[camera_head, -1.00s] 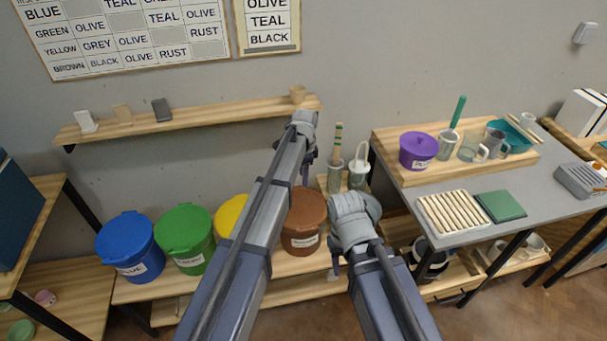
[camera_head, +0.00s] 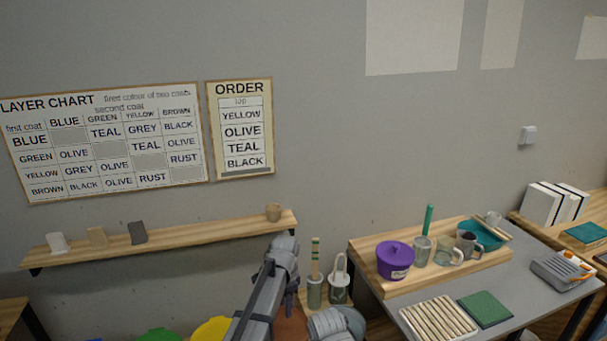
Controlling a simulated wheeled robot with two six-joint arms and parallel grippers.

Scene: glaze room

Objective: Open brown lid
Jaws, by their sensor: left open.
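The brown lid (camera_head: 292,326) shows only as a small brown patch at the bottom edge, between my two arms. Most of it and its bucket are hidden or out of frame. My left gripper (camera_head: 291,288) hangs below its wrist, above and just behind the visible part of the lid. It is open, and mostly hidden by my own arm. I see nothing held in it. My right wrist shows at the bottom, right of the lid; its gripper is out of view.
A green lid (camera_head: 158,335) and a yellow lid (camera_head: 212,330) lie left of my left arm. Two tool holders (camera_head: 315,292) (camera_head: 339,290) stand close right of it. A wall shelf (camera_head: 180,243) runs behind. A purple pot (camera_head: 395,262) stands on a wooden tray (camera_head: 420,282) at right.

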